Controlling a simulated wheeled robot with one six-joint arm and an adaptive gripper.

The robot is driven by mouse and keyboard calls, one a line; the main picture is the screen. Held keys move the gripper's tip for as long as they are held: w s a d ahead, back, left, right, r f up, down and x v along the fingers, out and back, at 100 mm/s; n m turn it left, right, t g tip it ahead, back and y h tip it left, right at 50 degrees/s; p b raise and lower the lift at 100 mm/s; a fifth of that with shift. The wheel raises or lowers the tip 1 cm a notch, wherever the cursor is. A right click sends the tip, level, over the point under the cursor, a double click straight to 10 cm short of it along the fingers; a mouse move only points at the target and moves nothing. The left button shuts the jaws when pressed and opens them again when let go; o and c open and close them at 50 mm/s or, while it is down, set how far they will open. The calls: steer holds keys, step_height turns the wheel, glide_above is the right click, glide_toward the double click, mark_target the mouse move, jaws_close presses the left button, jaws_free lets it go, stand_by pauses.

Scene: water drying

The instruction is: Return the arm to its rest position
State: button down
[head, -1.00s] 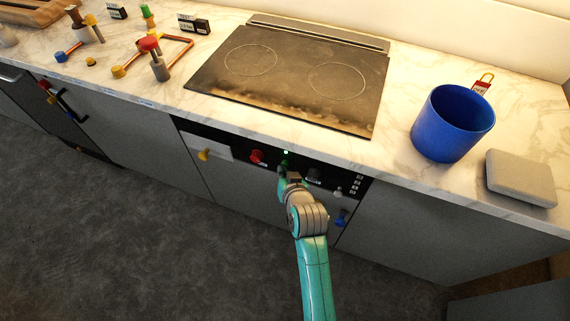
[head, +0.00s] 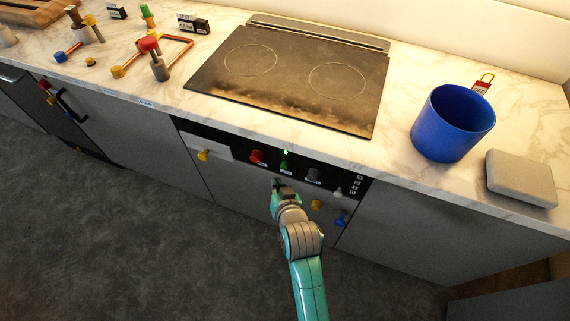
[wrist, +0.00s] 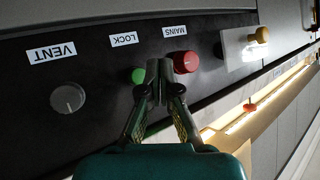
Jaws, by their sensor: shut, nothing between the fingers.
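My teal arm reaches up from the bottom of the head view. My gripper (head: 278,184) is in front of the cabinet, just below the black control panel (head: 329,176). In the wrist view my gripper (wrist: 159,76) has its fingertips together with nothing between them. They overlap the view of the panel between a green knob (wrist: 138,75) and a red knob (wrist: 186,62); the gap to the panel is hard to tell. The labels read VENT, LOCK and MAINS, upside down. A grey knob (wrist: 68,97) sits by VENT. A small green light (head: 286,153) shows on the panel.
The counter holds a dark cooktop (head: 290,82), a blue pot (head: 453,124), a grey block (head: 521,178) and pipe pieces (head: 176,52) at the left. A yellow knob (head: 204,155) and a blue knob (head: 341,218) stick out of the cabinet front. The floor (head: 130,220) is clear.

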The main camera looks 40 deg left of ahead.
steer(key=shift+s+d, duration=0.2)
steer(key=shift+s, duration=0.6)
steer(key=s+d+f+m+t+h, duration=0.1)
steer(key=s+d+f, duration=0.15)
steer(key=d, duration=0.65)
steer(key=s+d+f+m+t+h, duration=0.1)
steer(key=s+d+m+t, duration=0.15)
steer(key=d, duration=0.75)
steer(key=s+d+f+t+h, duration=0.1)
steer(key=s+d+h, duration=0.15)
steer(key=d, duration=0.65)
steer(key=s+d+r+m+t+h, duration=0.1)
steer(key=s+d+r+m+h, duration=0.1)
steer(key=s+d+r, duration=0.4)
steer(key=s+d+r+m+t+h, duration=0.1)
steer(key=s+d+r, duration=0.6)
steer(key=s, duration=0.7)
steer(key=d+m+h, duration=0.1)
steer(key=d+h, duration=0.1)
steer(key=shift+s+d+r, duration=0.2)
steer(key=shift+d+r, duration=0.1)
steer(key=shift+t, duration=0.25)
